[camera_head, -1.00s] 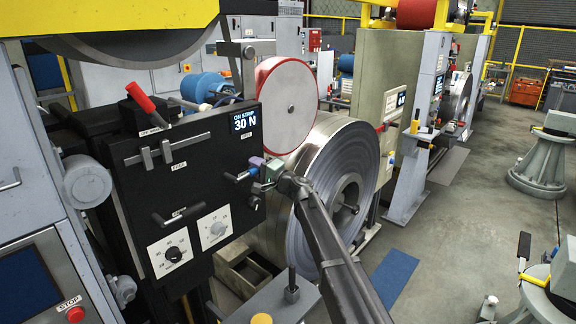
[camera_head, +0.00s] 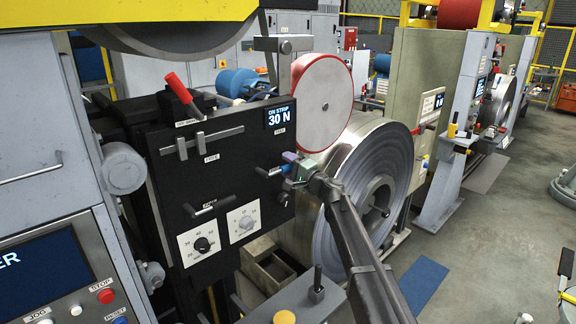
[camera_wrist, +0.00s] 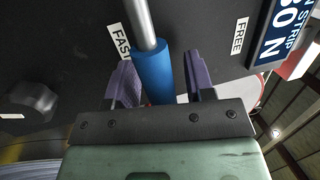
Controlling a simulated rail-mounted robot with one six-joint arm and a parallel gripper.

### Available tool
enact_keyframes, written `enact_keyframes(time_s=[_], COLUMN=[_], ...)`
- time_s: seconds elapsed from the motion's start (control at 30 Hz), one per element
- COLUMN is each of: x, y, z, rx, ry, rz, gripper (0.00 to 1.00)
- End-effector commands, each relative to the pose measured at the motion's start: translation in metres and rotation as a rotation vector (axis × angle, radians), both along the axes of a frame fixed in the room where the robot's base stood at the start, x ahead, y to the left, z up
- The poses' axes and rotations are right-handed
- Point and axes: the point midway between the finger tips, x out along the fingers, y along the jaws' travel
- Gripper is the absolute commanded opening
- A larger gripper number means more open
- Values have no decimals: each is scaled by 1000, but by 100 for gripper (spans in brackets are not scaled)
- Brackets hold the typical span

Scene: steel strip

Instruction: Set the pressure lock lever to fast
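The pressure lock lever is a metal rod with a blue grip (camera_wrist: 152,76) in the wrist view. It runs beside the FAST label (camera_wrist: 120,42) and partly covers its end; the FREE label (camera_wrist: 241,35) is to the right. My gripper (camera_wrist: 159,62) has its two purple fingers apart, one on each side of the blue grip. The left finger is close to the grip, and a clear gap shows on the right. In the head view my gripper (camera_head: 289,160) is at the right edge of the black panel (camera_head: 235,180), where the lever is hard to see.
The panel display (camera_head: 280,116) reads ON STRIP 30 N. A red-handled lever (camera_head: 181,90) and a slider bar (camera_head: 200,139) are on the panel. The steel coil (camera_head: 365,180) stands close behind my arm. Open floor lies at the right.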

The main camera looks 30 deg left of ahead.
Motion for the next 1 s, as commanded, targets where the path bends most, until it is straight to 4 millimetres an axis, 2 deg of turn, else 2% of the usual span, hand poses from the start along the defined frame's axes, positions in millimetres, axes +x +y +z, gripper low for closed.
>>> enact_keyframes(time_s=[0.17,0.27,0.5,0.63,0.77,1.0], x=[-1,-4,-21,-27,-28,-28], y=[-2,-15,-71,-93,-103,-103], z=[-1,-4,-17,-21,-22,-21], rx=[0,0,0,0,0,0], ry=[0,-1,0,0,-1,0], rz=[0,-1,-2,-1,0,0], gripper=[49,49,49,49,49,49])
